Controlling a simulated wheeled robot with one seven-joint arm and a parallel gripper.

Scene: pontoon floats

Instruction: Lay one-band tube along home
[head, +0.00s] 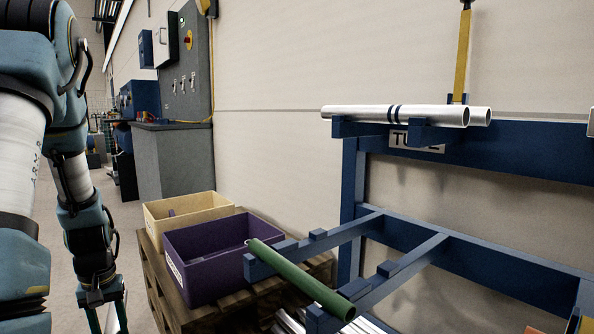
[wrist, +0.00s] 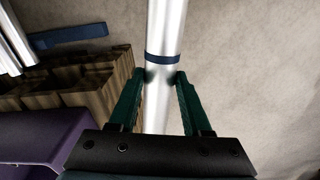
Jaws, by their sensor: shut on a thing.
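In the wrist view a silver tube with one dark blue band (wrist: 165,30) runs up the picture between the fingers of my gripper (wrist: 162,78). The fingers are shut on it just below the band. A blue rack (head: 510,150) stands at the right with a partly hidden label (head: 415,141). On its upper rests lie two silver tubes; the front one (head: 430,114) has two dark bands. My gripper is well left of the rack.
A green tube (head: 300,279) lies across the rack's lower arms. A purple bin (head: 215,255) and a cream bin (head: 180,208) stand on a wooden pallet (head: 170,305) between my gripper and the rack. Several silver tubes (head: 290,322) lie low beneath the rack. A yellow strap (head: 462,50) hangs above.

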